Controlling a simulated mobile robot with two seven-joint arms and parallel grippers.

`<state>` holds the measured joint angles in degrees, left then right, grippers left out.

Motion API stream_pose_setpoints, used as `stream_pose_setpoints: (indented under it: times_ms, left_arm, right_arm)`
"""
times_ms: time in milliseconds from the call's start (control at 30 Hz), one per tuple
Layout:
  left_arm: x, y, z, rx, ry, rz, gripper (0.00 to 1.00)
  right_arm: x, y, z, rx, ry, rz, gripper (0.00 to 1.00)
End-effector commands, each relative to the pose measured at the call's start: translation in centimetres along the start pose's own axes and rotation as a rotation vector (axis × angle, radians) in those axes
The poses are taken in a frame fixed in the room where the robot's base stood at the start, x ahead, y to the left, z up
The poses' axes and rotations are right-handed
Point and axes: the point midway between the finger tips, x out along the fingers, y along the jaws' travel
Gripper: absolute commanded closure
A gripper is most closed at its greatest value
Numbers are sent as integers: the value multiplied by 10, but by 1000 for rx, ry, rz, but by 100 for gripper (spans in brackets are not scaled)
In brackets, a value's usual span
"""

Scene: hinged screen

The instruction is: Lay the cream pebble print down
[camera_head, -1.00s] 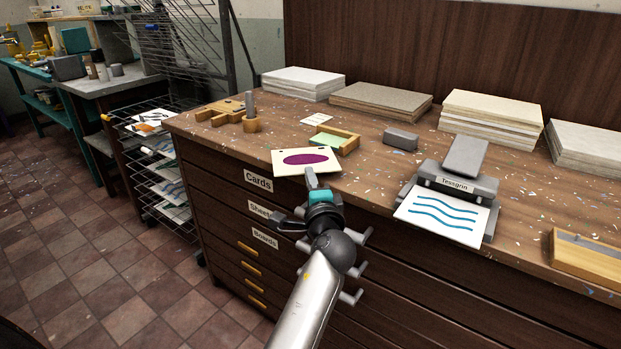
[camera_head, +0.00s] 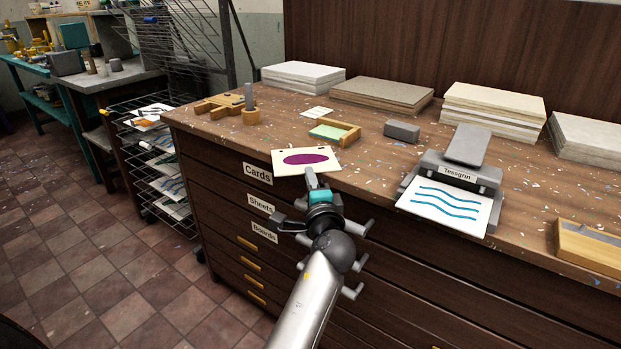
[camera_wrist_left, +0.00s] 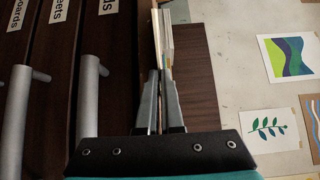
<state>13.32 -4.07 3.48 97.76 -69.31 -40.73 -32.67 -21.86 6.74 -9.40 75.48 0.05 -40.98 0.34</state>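The cream print with a purple oval pebble (camera_head: 306,158) is at the counter's front edge, above the drawer label "Cards". My left gripper (camera_head: 312,180) is shut on its near edge. In the left wrist view the print (camera_wrist_left: 163,35) shows nearly edge-on between the close fingertips of the left gripper (camera_wrist_left: 160,75). I cannot tell whether the print touches the counter. My right gripper is not in view.
A small wooden tray (camera_head: 350,134) with a green pad lies just behind the print. A grey block (camera_head: 402,131) and a grey machine labelled "Tessgrin" (camera_head: 458,172), with a blue-wave print (camera_head: 445,210), stand to the right. Stacks line the back. A wire rack (camera_head: 165,170) stands left.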

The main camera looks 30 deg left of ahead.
Motion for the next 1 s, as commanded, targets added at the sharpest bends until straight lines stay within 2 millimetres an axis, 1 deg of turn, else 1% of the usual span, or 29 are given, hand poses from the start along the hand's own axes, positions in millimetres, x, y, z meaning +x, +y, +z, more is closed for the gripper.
stream_pose_setpoints:
  times_ms: [33,300,333,500,667,700,1000]
  left_arm:
    - [0,0,0,0,0,1,94]
    - [0,0,0,0,0,1,64]
    - [0,0,0,0,0,1,62]
    - [0,0,0,0,0,1,62]
    - [0,0,0,0,0,1,80]
    - [0,0,0,0,0,1,82]
    - [-2,0,0,0,0,1,82]
  right_arm:
    - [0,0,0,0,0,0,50]
    - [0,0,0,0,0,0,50]
    - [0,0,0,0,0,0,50]
    - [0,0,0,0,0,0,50]
    - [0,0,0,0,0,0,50]
    - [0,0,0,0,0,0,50]
    - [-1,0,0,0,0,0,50]
